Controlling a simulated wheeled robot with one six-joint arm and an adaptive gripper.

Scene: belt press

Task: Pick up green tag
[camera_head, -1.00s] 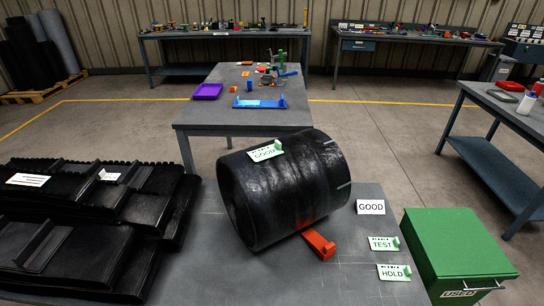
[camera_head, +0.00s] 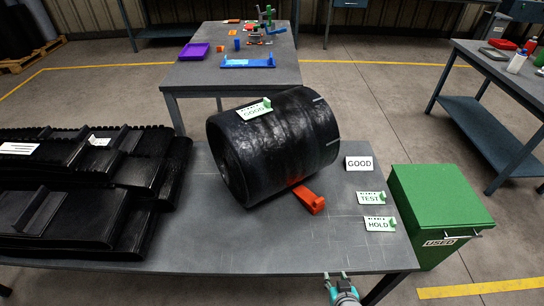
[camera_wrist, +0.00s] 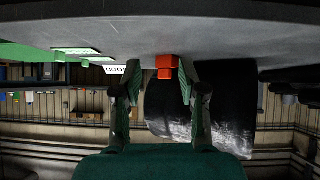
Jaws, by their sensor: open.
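A white and green tag marked GOOD (camera_head: 254,109) lies on top of the black belt roll (camera_head: 275,150). Two similar tags with green grips, TEST (camera_head: 370,198) and HOLD (camera_head: 379,224), lie flat on the right part of the grey table (camera_head: 240,245). My gripper (camera_head: 336,277) is at the table's front edge, below and left of the HOLD tag. In the wrist view, which looks upside down, my gripper (camera_wrist: 158,82) has its fingers apart with nothing held. The two table tags show there at upper left, seen nearly edge-on.
A red-orange wedge (camera_head: 309,200) sits against the roll's base. A green USED bin (camera_head: 438,212) stands right of the table. Black belts (camera_head: 80,190) cover its left end. The front middle of the table is bare.

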